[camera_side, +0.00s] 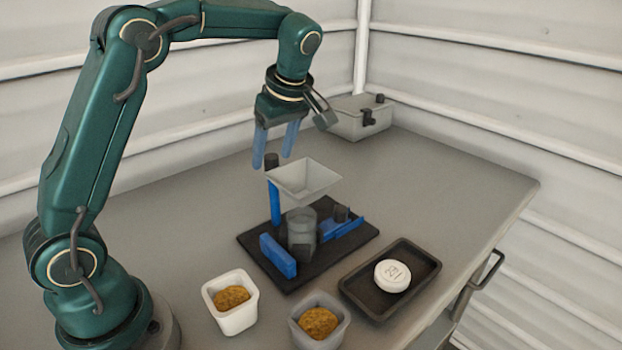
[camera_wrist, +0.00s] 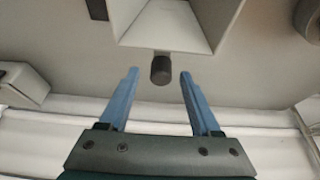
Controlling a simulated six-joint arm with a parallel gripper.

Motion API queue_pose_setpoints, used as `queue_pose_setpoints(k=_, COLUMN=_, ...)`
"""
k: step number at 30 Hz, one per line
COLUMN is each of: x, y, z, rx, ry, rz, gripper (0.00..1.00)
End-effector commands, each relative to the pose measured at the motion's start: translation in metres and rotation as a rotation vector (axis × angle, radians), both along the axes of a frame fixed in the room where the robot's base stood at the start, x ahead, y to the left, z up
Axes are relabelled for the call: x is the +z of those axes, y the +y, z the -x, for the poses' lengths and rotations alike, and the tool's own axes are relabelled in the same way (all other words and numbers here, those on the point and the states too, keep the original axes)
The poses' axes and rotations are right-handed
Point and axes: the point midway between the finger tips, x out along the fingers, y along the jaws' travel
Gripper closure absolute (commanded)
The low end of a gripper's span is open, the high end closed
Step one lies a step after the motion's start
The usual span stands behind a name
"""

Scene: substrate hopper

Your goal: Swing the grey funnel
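The grey funnel (camera_side: 304,180) is a square, tapered hopper held on a blue post (camera_side: 275,202) above a black base plate (camera_side: 262,242). A dark knob (camera_side: 271,160) stands at the funnel's back left corner. My gripper (camera_side: 272,162) is open and empty, fingers pointing down, above and behind the funnel. In the wrist view my gripper (camera_wrist: 158,74) has its two blue fingers apart, with the dark knob (camera_wrist: 161,70) showing between the tips. The funnel (camera_wrist: 178,25) fills the top of that view. Finger contact with the knob cannot be told.
A white cup (camera_side: 231,318) and a grey cup (camera_side: 320,335) of brown substrate stand in front. A black tray (camera_side: 425,262) holds a round white lid (camera_side: 392,276). Blue blocks (camera_side: 278,256) stand on the base. A grey box (camera_side: 360,118) sits at the back.

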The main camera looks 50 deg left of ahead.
Motion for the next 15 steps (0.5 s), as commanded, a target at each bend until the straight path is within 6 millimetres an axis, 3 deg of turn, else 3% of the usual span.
queue_pose_setpoints(k=8, x=0.002, y=-0.001, z=0.000, rx=0.000, ry=0.002, rz=-0.001, gripper=0.36)
queue_pose_setpoints(k=15, x=0.026, y=-0.011, z=0.000, rx=-0.002, ry=-0.002, rz=-0.001, gripper=0.36)
